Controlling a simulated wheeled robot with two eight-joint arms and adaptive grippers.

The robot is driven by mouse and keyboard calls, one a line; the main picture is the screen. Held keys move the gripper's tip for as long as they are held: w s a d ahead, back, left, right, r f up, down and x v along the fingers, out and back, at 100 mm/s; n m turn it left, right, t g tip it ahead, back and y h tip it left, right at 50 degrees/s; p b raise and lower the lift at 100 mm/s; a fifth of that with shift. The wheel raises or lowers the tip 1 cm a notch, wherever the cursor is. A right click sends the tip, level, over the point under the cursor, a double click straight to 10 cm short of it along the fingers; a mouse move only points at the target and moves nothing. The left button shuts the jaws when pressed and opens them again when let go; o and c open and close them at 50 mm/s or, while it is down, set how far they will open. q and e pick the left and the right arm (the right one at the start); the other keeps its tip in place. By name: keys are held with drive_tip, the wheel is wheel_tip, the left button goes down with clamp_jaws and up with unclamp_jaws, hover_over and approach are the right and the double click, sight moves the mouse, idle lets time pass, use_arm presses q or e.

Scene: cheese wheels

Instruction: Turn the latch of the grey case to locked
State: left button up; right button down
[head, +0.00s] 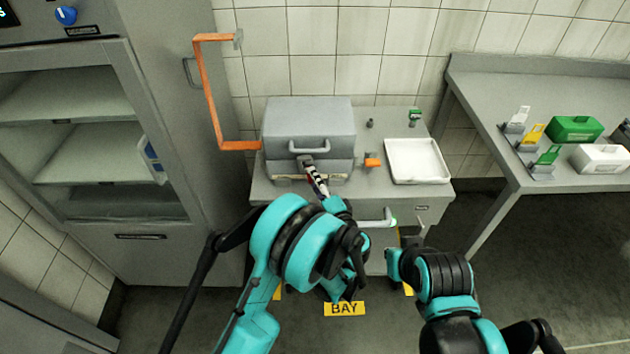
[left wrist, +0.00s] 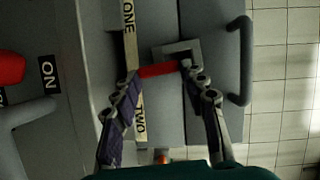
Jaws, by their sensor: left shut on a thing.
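The grey case (head: 305,122) stands closed on the counter, its handle on the front. In the left wrist view its grey body (left wrist: 210,30) carries a pale strip (left wrist: 130,45) marked ONE and TWO. The latch (left wrist: 158,70) shows as a red bar beside a grey square bracket, between ONE and TWO. My left gripper (head: 313,175) is at the case's front; in the wrist view its fingers (left wrist: 160,78) are shut on the latch's red bar. In the head view the gripper partly covers the latch. My right arm is at lower right; its fingers are not clear.
An orange bracket (head: 208,95) rises left of the case. A white tray (head: 417,160) and an orange piece (head: 372,161) lie to its right. A side table (head: 520,85) with small coloured items stands at right. A tall cabinet (head: 165,140) borders the left.

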use_arm(q)
drive_tip(key=shift+f+m, duration=0.1)
drive_tip(key=shift+m, duration=0.5)
drive_tip(key=o, duration=1.2)
drive_tip(key=shift+c, duration=0.2)
